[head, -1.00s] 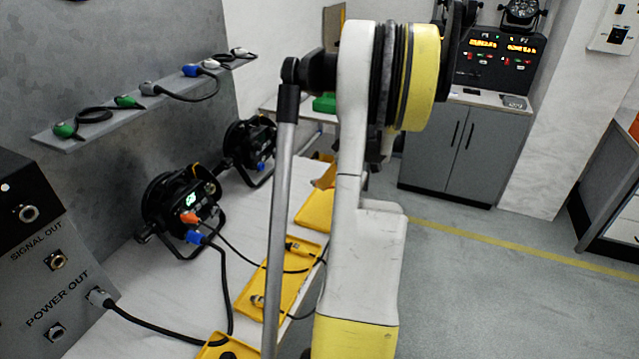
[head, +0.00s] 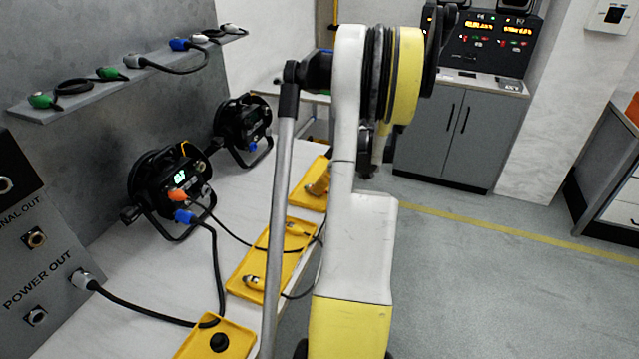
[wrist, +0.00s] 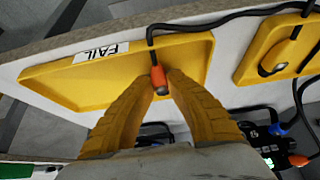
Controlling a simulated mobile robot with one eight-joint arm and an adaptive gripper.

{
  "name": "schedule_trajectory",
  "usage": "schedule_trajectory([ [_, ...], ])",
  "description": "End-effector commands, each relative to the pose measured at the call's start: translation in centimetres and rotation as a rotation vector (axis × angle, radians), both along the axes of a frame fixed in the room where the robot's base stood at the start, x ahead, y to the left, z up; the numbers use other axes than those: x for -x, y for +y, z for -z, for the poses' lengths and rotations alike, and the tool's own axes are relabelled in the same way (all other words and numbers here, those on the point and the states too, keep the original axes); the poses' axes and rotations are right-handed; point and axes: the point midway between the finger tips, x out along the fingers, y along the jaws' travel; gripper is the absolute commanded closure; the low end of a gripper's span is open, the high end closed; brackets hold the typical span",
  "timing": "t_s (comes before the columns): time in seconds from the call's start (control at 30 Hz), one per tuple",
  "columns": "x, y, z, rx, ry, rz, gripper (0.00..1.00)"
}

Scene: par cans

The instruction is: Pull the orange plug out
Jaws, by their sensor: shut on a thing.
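In the wrist view, the two yellow fingers of my gripper (wrist: 161,84) are closed on an orange plug (wrist: 158,73) with a black cable. The plug is over a yellow tray (wrist: 75,83) labelled FAIL; I cannot tell whether it touches it. Another orange plug (head: 177,196) sits in the front of the nearer par can (head: 155,172), above a blue plug (head: 184,216). That orange plug also shows at the wrist view's lower right (wrist: 298,160). In the head view, my arm hides most of the gripper.
Several yellow trays (head: 236,292) line the table's (head: 130,275) right edge; some hold connectors and cables. A second par can (head: 242,125) stands farther back. A power box (head: 50,300) is at left, below a shelf (head: 75,95) with connectors. The floor at right is clear.

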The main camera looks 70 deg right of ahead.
Motion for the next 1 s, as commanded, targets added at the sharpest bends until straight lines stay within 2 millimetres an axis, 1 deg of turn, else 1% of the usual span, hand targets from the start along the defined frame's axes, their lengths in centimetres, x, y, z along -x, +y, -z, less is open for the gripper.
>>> schedule_trajectory([
  [0.2, 0.0, 0.0, 0.0, 0.0, 0.0, 0.0, 1.0],
  [0.23, 0.0, 0.0, 0.0, 0.0, 0.0, 0.0, 0.8],
  [0.3, 0.0, 0.0, 0.0, 0.0, 0.0, 0.0, 0.63],
  [0.57, 0.0, 0.0, 0.0, 0.0, 0.0, 0.0, 0.63],
  [0.67, 0.2, 0.0, -0.3, 0.0, 0.0, 0.0, 0.63],
  [0.77, 0.9, 0.0, -1.4, 0.0, 0.0, 0.002, 0.63],
  [1.0, 3.6, 0.0, -6.0, -0.001, 0.0, 0.003, 0.63],
])
